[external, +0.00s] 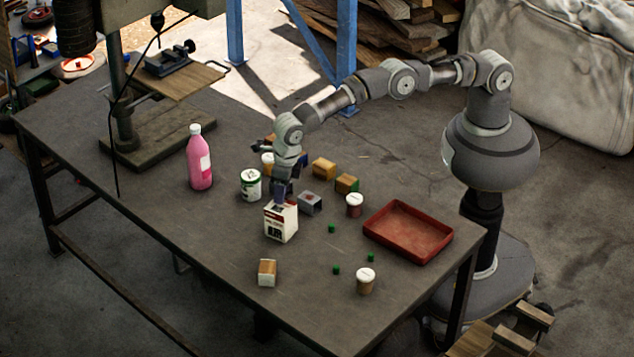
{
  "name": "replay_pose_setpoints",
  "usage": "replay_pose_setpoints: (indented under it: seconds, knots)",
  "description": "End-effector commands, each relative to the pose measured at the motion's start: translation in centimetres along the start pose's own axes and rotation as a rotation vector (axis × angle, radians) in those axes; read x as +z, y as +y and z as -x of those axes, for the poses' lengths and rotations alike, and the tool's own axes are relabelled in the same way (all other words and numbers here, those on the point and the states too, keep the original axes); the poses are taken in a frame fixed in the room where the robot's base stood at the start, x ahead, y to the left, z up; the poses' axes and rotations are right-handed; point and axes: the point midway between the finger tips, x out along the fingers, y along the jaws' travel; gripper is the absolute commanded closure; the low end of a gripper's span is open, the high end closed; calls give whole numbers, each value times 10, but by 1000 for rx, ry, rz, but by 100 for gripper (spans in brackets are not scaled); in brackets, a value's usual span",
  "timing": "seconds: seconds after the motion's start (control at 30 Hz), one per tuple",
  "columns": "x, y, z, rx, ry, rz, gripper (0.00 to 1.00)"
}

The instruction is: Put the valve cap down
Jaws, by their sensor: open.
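Three small green pieces, which look like valve caps, lie apart on the table: one left of the red tray (331,228), one near the tray's front corner (370,257) and one nearer the front (336,270). They are too small to tell more. My gripper (283,198) points down at the top of a white carton with red and dark print (281,224). It is open, its fingers are small and partly hidden, and I see no cap between them. I cannot tell whether it touches the carton.
The empty red tray (408,232) lies at the table's right. Around my gripper stand a white-and-green can (251,185), a metal box (309,203), wooden blocks (323,168) and white-lidded jars (354,206). A pink bottle (200,160) and a drill press (125,110) stand left. The table's front left is clear.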

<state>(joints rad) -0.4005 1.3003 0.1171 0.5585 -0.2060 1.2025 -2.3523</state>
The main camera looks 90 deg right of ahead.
Motion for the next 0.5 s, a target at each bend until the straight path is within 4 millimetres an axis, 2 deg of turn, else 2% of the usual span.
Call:
replay_pose_setpoints:
  seconds: [0.13,0.3,0.5]
  knots:
    - [1,0,24,2,-2,0,58]
    - [1,0,66,1,-3,1,58]
    - [1,0,106,2,-2,1,58]
